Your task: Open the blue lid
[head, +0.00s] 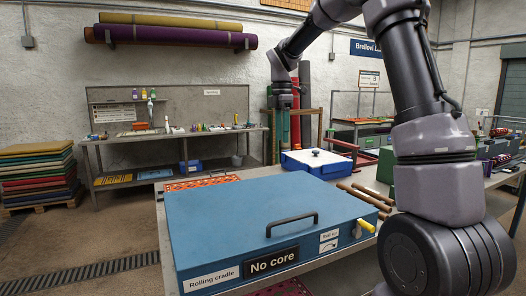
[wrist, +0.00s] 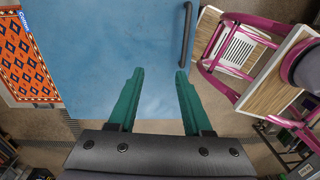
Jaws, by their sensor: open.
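The wide blue lid (head: 250,212) lies flat and closed on a large box labelled "Rolling cradle" and "No core", in the head view's front middle. Its black bar handle (head: 292,223) stands near the front edge. In the wrist view the blue lid (wrist: 110,45) fills the upper middle, with the handle (wrist: 187,35) at its right side. My gripper (head: 283,146) hangs fingers-down beyond the lid in the head view. In the wrist view the green fingers of my gripper (wrist: 160,72) are spread apart and empty, beside the handle and not around it. The box's inside is hidden.
A yellow-handled part (head: 366,226) sticks out at the box's right front corner. A blue and white case (head: 316,164) and brown rolls (head: 368,195) lie behind it. An orange patterned rug (wrist: 28,65) lies to the left, and a pink frame (wrist: 212,65) stands to the right.

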